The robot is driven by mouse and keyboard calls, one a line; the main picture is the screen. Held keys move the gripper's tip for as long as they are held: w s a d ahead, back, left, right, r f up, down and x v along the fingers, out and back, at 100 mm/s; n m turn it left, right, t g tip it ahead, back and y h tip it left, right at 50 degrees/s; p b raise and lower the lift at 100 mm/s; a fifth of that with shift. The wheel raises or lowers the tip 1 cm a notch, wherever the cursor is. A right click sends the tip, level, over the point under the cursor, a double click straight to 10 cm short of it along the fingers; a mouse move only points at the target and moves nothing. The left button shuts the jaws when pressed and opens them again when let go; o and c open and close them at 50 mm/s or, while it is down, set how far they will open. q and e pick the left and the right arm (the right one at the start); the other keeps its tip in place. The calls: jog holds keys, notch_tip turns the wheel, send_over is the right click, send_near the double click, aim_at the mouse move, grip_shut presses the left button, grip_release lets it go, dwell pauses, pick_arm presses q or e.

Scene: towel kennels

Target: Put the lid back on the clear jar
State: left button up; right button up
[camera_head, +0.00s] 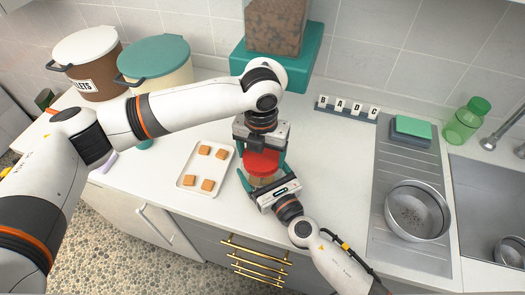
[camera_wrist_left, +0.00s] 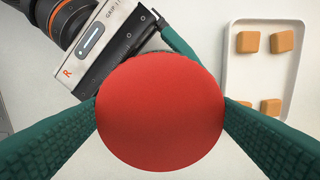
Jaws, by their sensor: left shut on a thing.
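My left gripper (camera_head: 262,150) comes down from above and is shut on the red lid (camera_head: 262,163). The lid also fills the middle of the left wrist view (camera_wrist_left: 160,112), with a green finger on each side of it. The lid and gripper body hide much of the jar and the right fingertips.
A white tray (camera_head: 184,167) with several tan squares lies left of the jar. Behind stands a large clear container (camera_head: 276,25) on a teal base. Two lidded bins are at the back left. A metal bowl (camera_head: 418,212) is on the drainer at right. Counter between jar and drainer is clear.

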pick_arm(q)
jog(key=m, duration=0.4)
jog(key=shift+w+a+m, duration=0.1)
jog(key=shift+m, duration=0.3)
jog(key=m, duration=0.3)
jog(key=shift+w+r+m, duration=0.1)
jog(key=shift+r+m, duration=0.05)
jog(key=shift+m, duration=1.05)
jog(key=o, duration=0.9)
jog(key=shift+a, duration=0.1)
jog(key=shift+r, duration=2.15)
